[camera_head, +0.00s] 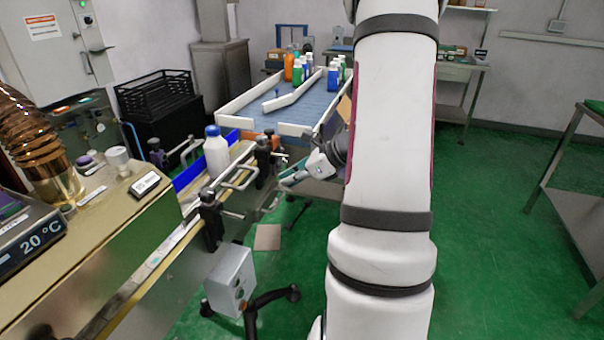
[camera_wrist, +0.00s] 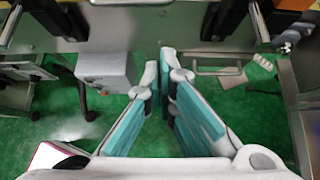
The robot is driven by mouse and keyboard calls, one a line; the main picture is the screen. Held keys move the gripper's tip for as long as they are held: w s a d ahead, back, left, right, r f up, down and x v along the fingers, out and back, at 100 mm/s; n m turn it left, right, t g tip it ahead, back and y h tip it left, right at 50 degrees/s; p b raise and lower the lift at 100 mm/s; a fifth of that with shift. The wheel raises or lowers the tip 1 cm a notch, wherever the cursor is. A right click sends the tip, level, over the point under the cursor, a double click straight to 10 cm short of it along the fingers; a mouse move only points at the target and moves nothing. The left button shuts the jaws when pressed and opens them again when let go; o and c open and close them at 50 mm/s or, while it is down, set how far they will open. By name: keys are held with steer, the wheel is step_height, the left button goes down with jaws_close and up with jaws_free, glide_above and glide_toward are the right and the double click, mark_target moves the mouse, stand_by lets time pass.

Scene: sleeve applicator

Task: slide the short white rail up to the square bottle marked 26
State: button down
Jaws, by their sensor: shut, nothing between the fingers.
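A short white rail (camera_head: 295,91) lies at a slant on the blue table bed (camera_head: 310,108), inside the longer white edge rails, in the head view. No number is legible, so I cannot tell which is the square bottle marked 26. My gripper (camera_head: 290,181) is in front of the blue table and well apart from the rail. In the wrist view its fingers (camera_wrist: 162,68) are together and empty, above the green floor; neither rail nor bottles show there.
A white bottle with a blue cap (camera_head: 216,152) stands on the narrow conveyor at left, beside black clamps and metal bars (camera_head: 240,178). A grey box (camera_head: 231,279) hangs below. My arm hides part of the table's right side. Open green floor (camera_head: 490,220) lies at right.

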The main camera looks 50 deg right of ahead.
steer(key=shift+w+a, duration=0.25)
steer(key=shift+w, duration=0.55)
steer(key=shift+w+a, duration=0.3)
steer(key=shift+w, duration=0.45)
steer(key=shift+w+a, duration=0.25)
steer(key=shift+w, duration=0.55)
steer(key=shift+w, duration=0.1)
steer(key=w, duration=0.1)
steer(key=w+a, duration=0.1)
steer(key=shift+w, duration=0.4)
